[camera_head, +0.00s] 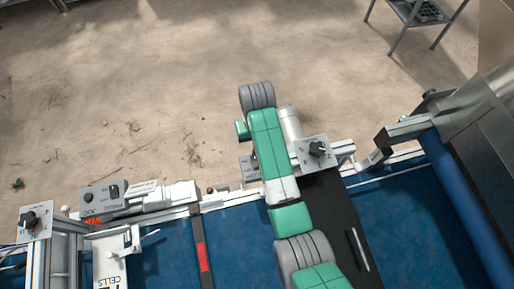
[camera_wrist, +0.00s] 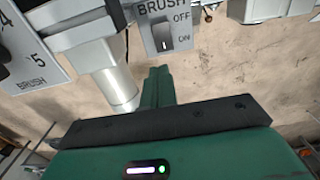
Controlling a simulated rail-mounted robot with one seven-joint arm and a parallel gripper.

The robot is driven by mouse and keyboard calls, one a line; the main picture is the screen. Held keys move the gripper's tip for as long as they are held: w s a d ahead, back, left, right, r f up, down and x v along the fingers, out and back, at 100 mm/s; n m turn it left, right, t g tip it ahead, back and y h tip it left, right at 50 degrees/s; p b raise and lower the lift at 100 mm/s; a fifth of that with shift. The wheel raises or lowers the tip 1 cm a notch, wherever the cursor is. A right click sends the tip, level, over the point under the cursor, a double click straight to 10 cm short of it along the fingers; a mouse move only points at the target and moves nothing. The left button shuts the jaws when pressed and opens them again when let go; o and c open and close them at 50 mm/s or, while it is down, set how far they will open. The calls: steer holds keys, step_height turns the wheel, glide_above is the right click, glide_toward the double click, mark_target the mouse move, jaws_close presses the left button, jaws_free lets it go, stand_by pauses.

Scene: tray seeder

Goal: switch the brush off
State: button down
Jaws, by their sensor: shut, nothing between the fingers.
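The brush switch box (camera_wrist: 188,28) is a grey panel marked BRUSH, OFF and ON at the top centre of the wrist view. Its dark rocker switch (camera_wrist: 162,36) has OFF beside its upper end and ON beside its lower end; I cannot tell surely which end is pressed. My gripper (camera_wrist: 158,72) has green fingers, shut and empty, pointing up just below the box. I cannot tell whether the fingertips touch it. In the head view, the box (camera_head: 247,167) is mostly hidden behind my green arm, and the gripper cannot be made out.
A brush dial panel (camera_wrist: 30,50) and a silver motor cylinder (camera_wrist: 115,85) stand left of my fingers in the wrist view. The dial panel (camera_head: 312,149) also shows in the head view. Another switch box (camera_head: 103,197) stands further left along the rail. The blue belt (camera_head: 240,240) runs below.

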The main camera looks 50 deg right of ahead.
step_height(320, 180, down, 6)
steer(key=shift+f, duration=0.1)
stand_by(0.4)
steer(key=shift+w+f, duration=0.1)
steer(key=shift+f, duration=0.15)
steer(key=shift+s+a+r+p, duration=0.15)
steer(key=shift+s+r+p, duration=0.2)
steer(key=shift+p, duration=0.4)
steer(key=shift+s+a+p, duration=0.2)
steer(key=shift+s+p, duration=0.05)
steer(key=shift+p, duration=0.25)
